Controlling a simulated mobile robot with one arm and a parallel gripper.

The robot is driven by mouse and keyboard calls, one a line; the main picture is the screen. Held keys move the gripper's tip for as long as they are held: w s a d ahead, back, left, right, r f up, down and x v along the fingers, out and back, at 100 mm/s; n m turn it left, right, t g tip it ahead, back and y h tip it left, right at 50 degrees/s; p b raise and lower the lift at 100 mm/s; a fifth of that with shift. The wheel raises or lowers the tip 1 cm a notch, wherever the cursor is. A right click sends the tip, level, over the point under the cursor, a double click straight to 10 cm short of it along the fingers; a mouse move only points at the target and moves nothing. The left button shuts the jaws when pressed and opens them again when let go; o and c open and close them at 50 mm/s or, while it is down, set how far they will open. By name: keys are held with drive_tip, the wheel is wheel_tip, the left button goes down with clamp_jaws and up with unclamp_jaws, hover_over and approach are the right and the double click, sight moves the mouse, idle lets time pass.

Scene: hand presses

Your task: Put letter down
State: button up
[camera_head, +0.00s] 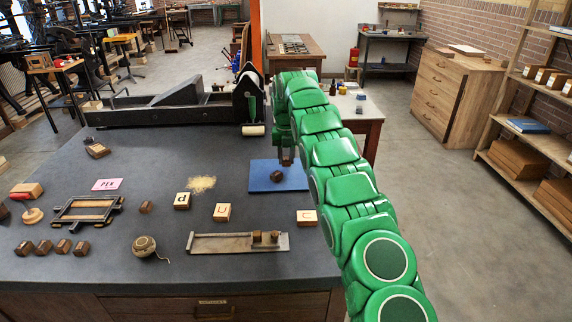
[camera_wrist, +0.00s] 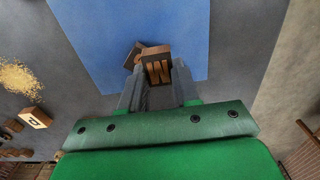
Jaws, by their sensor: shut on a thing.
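My gripper (camera_wrist: 156,84) is shut on a dark wooden letter block (camera_wrist: 157,71). The block's face toward the wrist camera shows a pale letter that reads as W from this side. A second dark block (camera_wrist: 136,52) is partly hidden behind it. Both appear over the blue mat (camera_wrist: 95,30) in the wrist view. In the head view my gripper (camera_head: 287,158) points down over the blue mat (camera_head: 262,187), and a dark block (camera_head: 277,176) shows just below it. I cannot tell whether the held block touches the mat.
On the dark table (camera_head: 150,170) are pale letter blocks (camera_head: 222,212), a metal composing tray (camera_head: 205,243), a frame (camera_head: 86,210), a ball of string (camera_head: 146,247) and several dark blocks. A long press (camera_head: 175,104) stands at the back. The table's right edge is close to the mat.

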sight(286, 158)
drive_tip(key=shift+f, duration=1.55)
drive_tip(key=o, duration=1)
drive_tip(key=shift+f, duration=0.1)
drive_tip(key=shift+w, duration=0.1)
drive_tip(key=shift+a+r, duration=0.1)
drive_tip(key=shift+r, duration=3.75)
